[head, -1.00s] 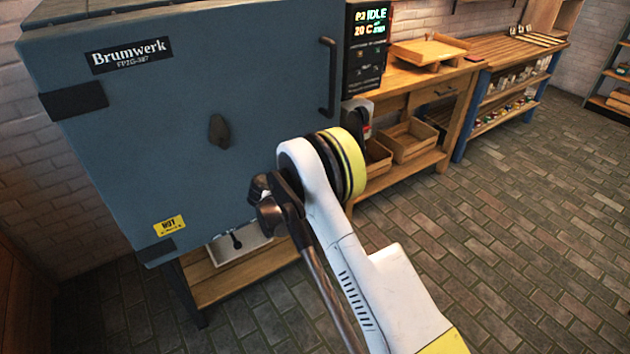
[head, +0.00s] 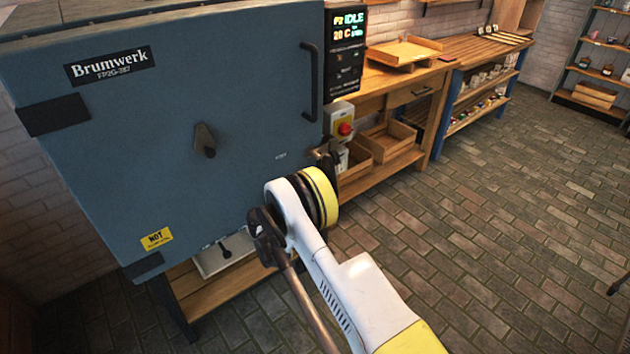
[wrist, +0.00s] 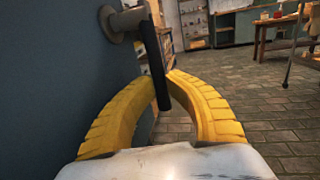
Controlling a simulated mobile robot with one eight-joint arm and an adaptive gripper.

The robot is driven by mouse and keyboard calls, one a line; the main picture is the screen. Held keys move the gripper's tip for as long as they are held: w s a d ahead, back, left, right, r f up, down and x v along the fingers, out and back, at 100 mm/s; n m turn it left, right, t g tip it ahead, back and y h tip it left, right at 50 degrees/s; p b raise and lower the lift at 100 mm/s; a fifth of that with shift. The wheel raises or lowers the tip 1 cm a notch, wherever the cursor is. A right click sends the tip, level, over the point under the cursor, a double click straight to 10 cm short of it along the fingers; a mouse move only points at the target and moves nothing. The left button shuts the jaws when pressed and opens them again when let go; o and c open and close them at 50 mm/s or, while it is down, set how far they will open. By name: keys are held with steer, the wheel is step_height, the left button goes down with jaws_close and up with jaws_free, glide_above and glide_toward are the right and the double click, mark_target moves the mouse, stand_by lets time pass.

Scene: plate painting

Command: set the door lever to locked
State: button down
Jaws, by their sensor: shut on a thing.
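The door lever (wrist: 154,60) shows in the wrist view as a dark bar hanging down from a round grey mount on the blue-grey door (wrist: 50,70). My gripper (wrist: 176,82) has its two yellow fingers closed around the lower part of the bar. In the head view the kiln door (head: 120,120) appears closed, with a pale label on its right side. The lever (head: 325,153) shows only in small part there, at the door's right edge. My arm hides most of the gripper in that view.
A dark knob (head: 205,140) and a vertical handle (head: 310,80) stick out from the door. A box with a red button (head: 344,128) and a lit display (head: 347,30) are just right of it. A wooden workbench (head: 410,75) stands beyond.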

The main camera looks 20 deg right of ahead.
steer(key=shift+d, duration=0.1)
steer(key=c, duration=1.4)
jaws_free()
steer(key=shift+d, duration=0.1)
steer(key=shift+o, duration=0.2)
steer(key=v, duration=1.2)
steer(key=shift+r, duration=0.1)
